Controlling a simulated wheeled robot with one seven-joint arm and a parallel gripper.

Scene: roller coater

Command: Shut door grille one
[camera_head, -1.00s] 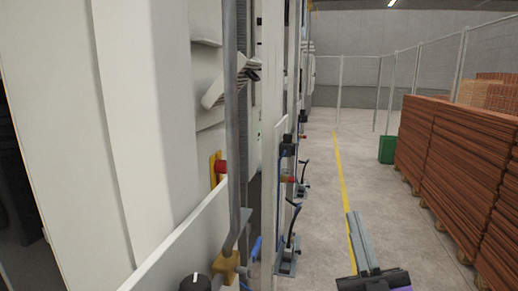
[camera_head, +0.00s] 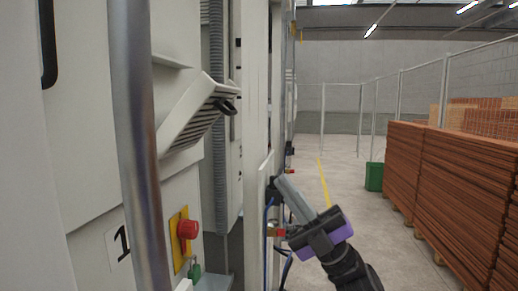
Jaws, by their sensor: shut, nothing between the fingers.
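Door grille one is the white louvered flap (camera_head: 200,118) on the machine's front, left of centre. It stands tilted outward from the panel, so it is open, with a dark latch or handle at its outer upper corner. A "1" label (camera_head: 119,243) is on the panel below it. My gripper (camera_head: 281,183) is at lower centre, to the right of and lower than the grille, apart from it in the picture. Its grey fingers are together and empty, pointing up and left. My wrist has a purple band.
A thick metal pipe (camera_head: 138,150) stands upright in front of the panel, left of the grille. A red knob on a yellow plate (camera_head: 180,240) is below. Stacked brown boards (camera_head: 460,190) and a green bin (camera_head: 374,177) stand right; the aisle floor is clear.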

